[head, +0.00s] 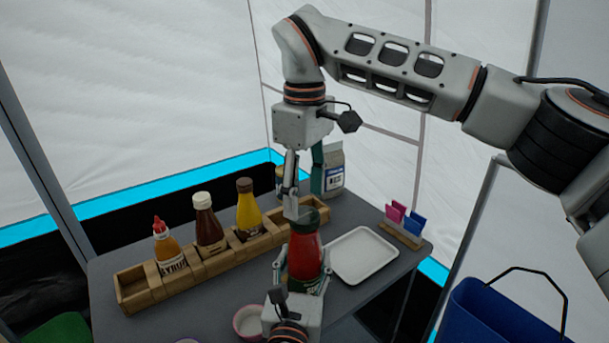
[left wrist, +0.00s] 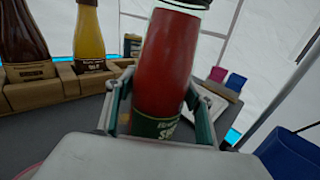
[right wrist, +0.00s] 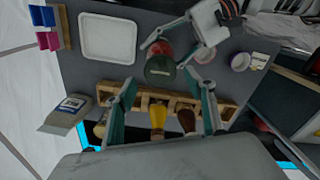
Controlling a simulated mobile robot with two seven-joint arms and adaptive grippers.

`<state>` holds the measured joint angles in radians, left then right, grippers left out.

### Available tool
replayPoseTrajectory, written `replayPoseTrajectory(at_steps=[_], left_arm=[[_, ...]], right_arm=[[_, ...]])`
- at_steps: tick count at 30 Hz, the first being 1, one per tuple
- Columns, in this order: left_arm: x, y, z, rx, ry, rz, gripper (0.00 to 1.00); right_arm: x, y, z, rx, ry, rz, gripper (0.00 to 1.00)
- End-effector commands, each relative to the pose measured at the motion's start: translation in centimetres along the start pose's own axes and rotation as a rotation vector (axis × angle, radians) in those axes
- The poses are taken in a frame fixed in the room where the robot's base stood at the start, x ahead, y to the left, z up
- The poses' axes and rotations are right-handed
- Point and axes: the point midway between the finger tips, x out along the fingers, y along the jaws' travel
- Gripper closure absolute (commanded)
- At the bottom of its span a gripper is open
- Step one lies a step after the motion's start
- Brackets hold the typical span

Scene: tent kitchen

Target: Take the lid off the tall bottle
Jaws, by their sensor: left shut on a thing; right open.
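The tall bottle (head: 305,256) is red with a green label and a dark lid (head: 305,220). My left gripper (head: 303,279) is shut around its lower body; the left wrist view shows the bottle (left wrist: 170,65) slightly tilted between the fingers (left wrist: 157,100). My right gripper (head: 291,202) hangs from above, close to the lid on its upper left in the head view. In the right wrist view its fingers (right wrist: 163,115) are apart with nothing between them near the tips, and the lid (right wrist: 161,70) lies beyond them. Contact between the lid and the right gripper cannot be seen.
A wooden rack (head: 195,277) holds several sauce bottles, including a yellow one (head: 248,212) and a brown one (head: 207,225). A white tray (head: 362,256), a packet holder (head: 400,236), a carton (head: 333,172) and a small bowl (head: 248,322) stand nearby. A blue bin (head: 490,315) is at right.

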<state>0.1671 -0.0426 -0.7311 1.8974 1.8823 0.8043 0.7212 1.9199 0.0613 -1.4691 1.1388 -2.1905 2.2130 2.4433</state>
Motion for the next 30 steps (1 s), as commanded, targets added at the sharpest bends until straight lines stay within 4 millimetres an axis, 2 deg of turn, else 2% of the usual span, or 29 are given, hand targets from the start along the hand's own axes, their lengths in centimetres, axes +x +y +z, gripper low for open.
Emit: replayPoseTrajectory(at_steps=[3, 7, 18, 19, 23, 24, 30], left_arm=[[0.0, 0.0, -0.2, 0.001, 0.003, 0.0, 1.0], [0.0, 0.0, -0.2, 0.001, 0.003, 0.0, 1.0], [0.0, 0.0, -0.2, 0.001, 0.003, 0.0, 1.0], [0.0, 0.0, -0.2, 0.001, 0.003, 0.0, 1.0], [0.0, 0.0, -0.2, 0.0, 0.003, 0.0, 1.0], [0.0, 0.0, -0.2, 0.0, 0.003, 0.0, 1.0], [0.0, 0.0, -0.2, 0.0, 0.003, 0.0, 1.0]], right_arm=[[1.7, 0.0, 0.0, -0.001, 0.0, -0.001, 0.46], [2.8, 0.0, 0.0, -0.002, 0.001, -0.001, 0.46], [3.5, 0.0, 0.0, -0.001, 0.001, 0.001, 0.46], [3.4, 0.0, 0.0, -0.001, 0.001, 0.001, 0.48], [3.4, 0.0, 0.0, -0.001, 0.001, 0.001, 0.82], [3.4, 0.0, 0.0, -0.001, 0.001, 0.001, 0.85], [3.4, 0.0, 0.0, -0.058, 0.001, 0.003, 0.85]])
